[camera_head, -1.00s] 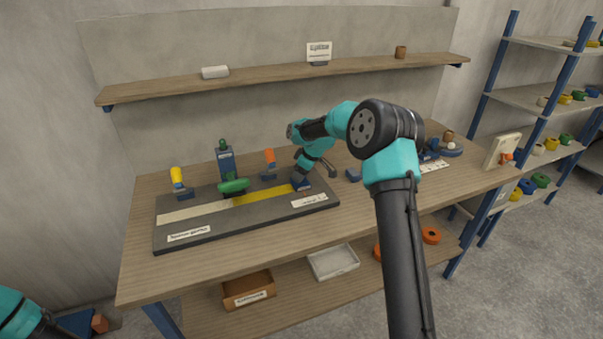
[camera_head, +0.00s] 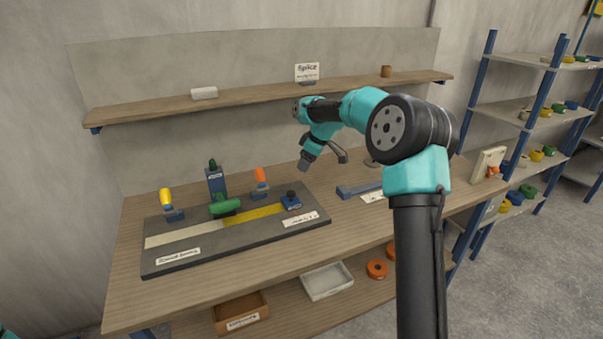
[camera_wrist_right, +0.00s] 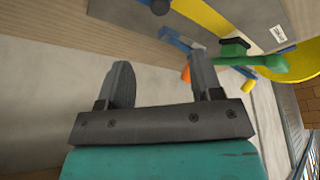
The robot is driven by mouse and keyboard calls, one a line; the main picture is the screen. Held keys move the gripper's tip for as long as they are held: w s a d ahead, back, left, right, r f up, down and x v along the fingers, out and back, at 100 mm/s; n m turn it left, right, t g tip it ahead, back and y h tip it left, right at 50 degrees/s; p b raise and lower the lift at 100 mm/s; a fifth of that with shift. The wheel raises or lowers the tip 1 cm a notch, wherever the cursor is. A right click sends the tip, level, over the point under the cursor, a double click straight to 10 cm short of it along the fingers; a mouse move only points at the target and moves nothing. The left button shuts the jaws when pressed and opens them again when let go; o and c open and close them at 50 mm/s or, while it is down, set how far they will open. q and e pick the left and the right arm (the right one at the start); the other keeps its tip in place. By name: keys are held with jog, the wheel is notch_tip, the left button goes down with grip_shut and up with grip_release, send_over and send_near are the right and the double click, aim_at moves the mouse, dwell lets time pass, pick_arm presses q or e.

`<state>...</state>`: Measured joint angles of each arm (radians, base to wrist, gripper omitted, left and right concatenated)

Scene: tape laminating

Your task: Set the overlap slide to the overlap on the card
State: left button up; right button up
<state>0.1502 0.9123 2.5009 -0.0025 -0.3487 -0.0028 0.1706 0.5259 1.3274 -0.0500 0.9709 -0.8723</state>
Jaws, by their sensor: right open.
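The overlap slide is a small blue block with a dark knob (camera_head: 291,201), sitting at the right end of the yellow strip (camera_head: 253,215) on the dark board. A white card headed "Splice" (camera_head: 307,72) stands on the wall shelf; its smaller line is too small to read. My right gripper (camera_head: 322,160) is open and empty, raised above the back of the bench, up and right of the slide. Its two spread fingers also show in the right wrist view (camera_wrist_right: 163,82) with nothing between them. My left gripper is out of view.
The dark board (camera_head: 200,254) also carries a green handle (camera_head: 225,205), a blue post (camera_head: 216,182), and yellow-topped (camera_head: 166,198) and orange-topped (camera_head: 261,177) clamps. A blue bar (camera_head: 357,190) lies to the right. The bench front (camera_head: 230,274) is clear.

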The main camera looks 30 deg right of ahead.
jog(key=shift+v, duration=1.25)
jog(key=shift+a, duration=0.1)
